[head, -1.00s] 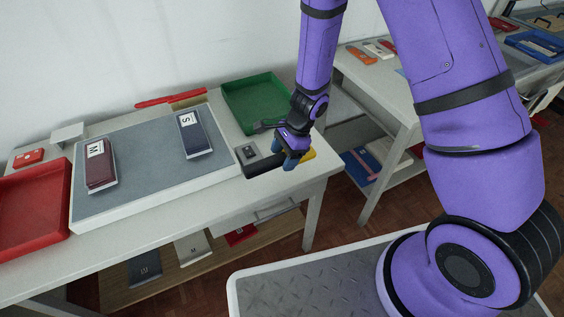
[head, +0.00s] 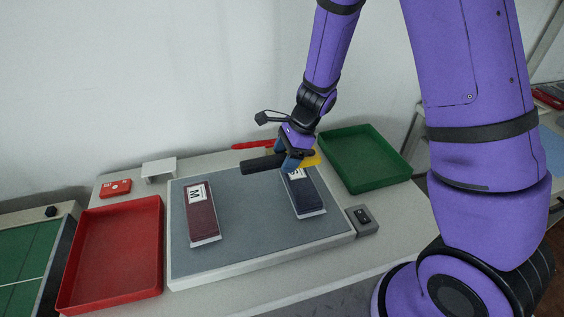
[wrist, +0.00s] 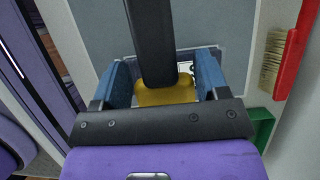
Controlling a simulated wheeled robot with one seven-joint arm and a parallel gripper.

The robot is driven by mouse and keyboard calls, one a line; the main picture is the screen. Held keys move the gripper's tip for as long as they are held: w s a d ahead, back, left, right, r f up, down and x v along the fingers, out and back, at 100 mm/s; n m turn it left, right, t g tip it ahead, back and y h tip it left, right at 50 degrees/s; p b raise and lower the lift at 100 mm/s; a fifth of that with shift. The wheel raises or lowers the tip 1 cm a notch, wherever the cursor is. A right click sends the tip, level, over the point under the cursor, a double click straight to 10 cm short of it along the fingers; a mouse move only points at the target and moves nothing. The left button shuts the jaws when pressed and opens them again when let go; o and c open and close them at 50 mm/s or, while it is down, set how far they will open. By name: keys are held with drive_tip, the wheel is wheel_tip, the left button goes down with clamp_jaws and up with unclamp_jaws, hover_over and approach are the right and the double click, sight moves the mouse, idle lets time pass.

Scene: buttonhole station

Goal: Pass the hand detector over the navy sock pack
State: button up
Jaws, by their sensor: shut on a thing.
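My gripper (head: 292,158) is shut on the hand detector, which has a black paddle (head: 262,163) and a yellow grip (head: 311,160). The paddle points left in the head view and up in the wrist view (wrist: 151,40). The detector is over the far end of the navy sock pack (head: 306,198), hiding part of its white label; the height gap is hard to judge. The pack lies flat on the grey mat (head: 250,232). In the wrist view it is mostly hidden behind the detector, with a bit of label (wrist: 185,69) showing.
A maroon sock pack (head: 202,217) marked M lies left on the mat. A red tray (head: 158,245) stands left, a green tray (head: 398,178) right. A grey switch box (head: 362,219) sits by the mat's right edge. A red-handled brush (wrist: 291,60) lies behind.

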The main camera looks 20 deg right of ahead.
drive_tip(key=shift+w+a, duration=0.2)
drive_tip(key=shift+a, duration=0.05)
drive_tip(key=shift+f, duration=3.7)
drive_tip(key=shift+r, duration=4)
